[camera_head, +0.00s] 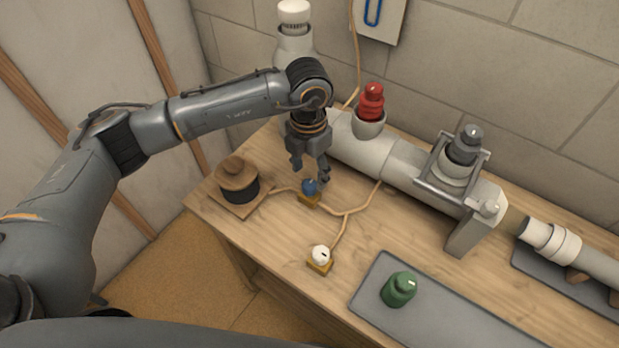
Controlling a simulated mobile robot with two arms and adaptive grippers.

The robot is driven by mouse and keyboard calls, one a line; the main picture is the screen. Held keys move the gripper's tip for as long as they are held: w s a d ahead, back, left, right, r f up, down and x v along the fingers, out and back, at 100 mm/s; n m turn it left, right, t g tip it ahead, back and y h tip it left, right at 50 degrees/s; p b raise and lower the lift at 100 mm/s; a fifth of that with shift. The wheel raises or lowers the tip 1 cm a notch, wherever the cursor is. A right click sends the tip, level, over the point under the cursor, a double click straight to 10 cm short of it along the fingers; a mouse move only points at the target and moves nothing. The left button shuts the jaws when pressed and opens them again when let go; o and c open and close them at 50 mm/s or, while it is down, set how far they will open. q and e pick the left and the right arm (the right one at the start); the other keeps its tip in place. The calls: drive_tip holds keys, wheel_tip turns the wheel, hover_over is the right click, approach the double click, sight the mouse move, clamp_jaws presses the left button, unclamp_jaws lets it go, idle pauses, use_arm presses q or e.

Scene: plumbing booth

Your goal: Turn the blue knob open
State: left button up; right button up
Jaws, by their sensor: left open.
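The blue knob (310,187) sits on a small yellow-brown base on the wooden table, joined to a tan cord. My left gripper (311,178) points down right at the knob, with its fingers open and one on each side of it in the picture. I cannot tell whether the fingers touch the knob. The knob's marking is too small to read. My right gripper is not in view.
A white knob (320,255) stands nearer the table's front edge. A brown, black-banded knob (237,177) is at the left. A white pipe (400,162) with red (371,102) and grey (466,142) valves runs behind.

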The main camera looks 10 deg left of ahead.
sight(309, 183)
use_arm(q)
wheel_tip(309, 183, up, 8)
idle(0.7)
